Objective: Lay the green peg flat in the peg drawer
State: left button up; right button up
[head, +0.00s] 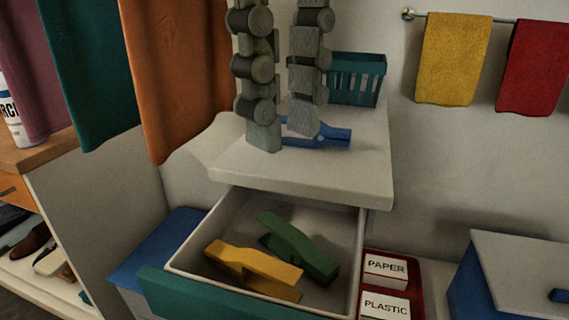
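The green peg (298,248) lies inside the open peg drawer (198,240), on its floor, slanting from upper left to lower right. A yellow peg (254,267) lies in front of it in the same drawer; I cannot tell whether the two touch. A blue peg (325,137) lies on the white top above the drawer, partly hidden behind a finger of my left gripper (284,138). My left gripper points down over this top with its fingers apart and nothing visibly held between them. My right gripper is not in view.
A teal basket (355,78) stands at the back of the white top (300,178). Cloths hang at left, with a yellow towel (452,60) and a red towel (533,68) on a rail at right. A red holder labelled PAPER and PLASTIC (413,275) stands right of the drawer.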

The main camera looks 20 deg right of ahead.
pick_arm(q)
jog(key=shift+r, duration=1.45)
dwell(0.3)
